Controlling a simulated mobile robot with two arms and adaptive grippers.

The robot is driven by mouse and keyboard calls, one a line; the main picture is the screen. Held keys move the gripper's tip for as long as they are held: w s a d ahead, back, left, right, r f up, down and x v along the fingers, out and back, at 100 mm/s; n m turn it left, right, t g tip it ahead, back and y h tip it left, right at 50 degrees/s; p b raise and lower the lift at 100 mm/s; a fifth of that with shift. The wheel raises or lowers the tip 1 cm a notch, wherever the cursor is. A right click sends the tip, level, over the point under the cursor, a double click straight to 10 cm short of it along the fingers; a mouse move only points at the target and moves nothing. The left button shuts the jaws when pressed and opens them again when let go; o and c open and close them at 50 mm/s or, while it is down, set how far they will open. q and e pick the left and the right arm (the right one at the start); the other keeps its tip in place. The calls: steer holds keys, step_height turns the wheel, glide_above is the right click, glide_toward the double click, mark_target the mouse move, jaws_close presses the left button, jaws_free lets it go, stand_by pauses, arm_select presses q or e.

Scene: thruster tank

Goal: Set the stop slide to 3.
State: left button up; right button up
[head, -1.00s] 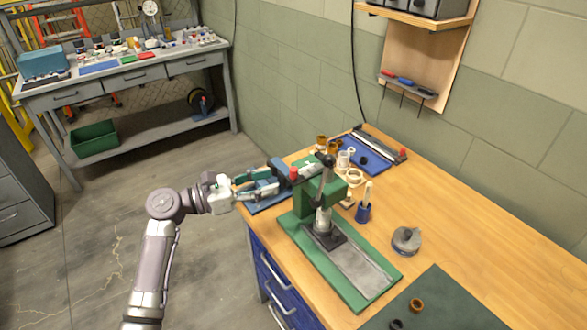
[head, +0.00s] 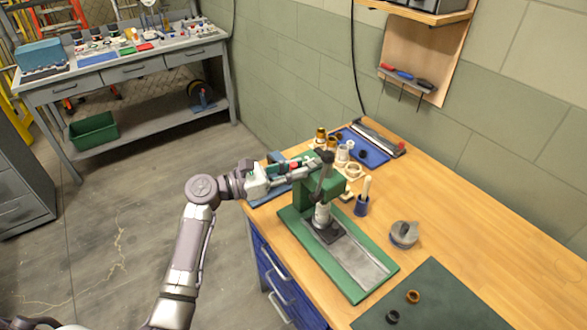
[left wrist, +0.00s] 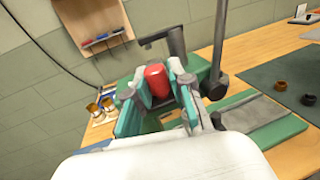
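A green press (head: 305,190) with a dark lever and a long green base (head: 340,255) stands on the wooden bench. A red knob (head: 294,165) shows beside the press top; in the left wrist view it is a red rounded piece (left wrist: 156,81). My left gripper (head: 290,172) reaches in from the left to the press's back side. In the left wrist view its fingers (left wrist: 155,95) are apart, with the red piece in the gap between them; I cannot tell if they touch it. No slide scale or number is readable. My right gripper is not in view.
Brass and white pieces (head: 343,153) and a blue tray (head: 363,150) stand behind the press. A blue holder (head: 362,205) and a grey round part (head: 404,234) are right of it. A dark mat (head: 440,300) holds two rings. The bench's right side is clear.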

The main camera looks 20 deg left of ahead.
mark_target(306, 162)
arm_select(q)
jaws_close()
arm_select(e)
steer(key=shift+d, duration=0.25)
arm_select(q)
steer(key=w+d, duration=0.2)
steer(key=w, duration=0.1)
steer(key=shift+d, duration=0.1)
steer(key=shift+r, duration=0.15)
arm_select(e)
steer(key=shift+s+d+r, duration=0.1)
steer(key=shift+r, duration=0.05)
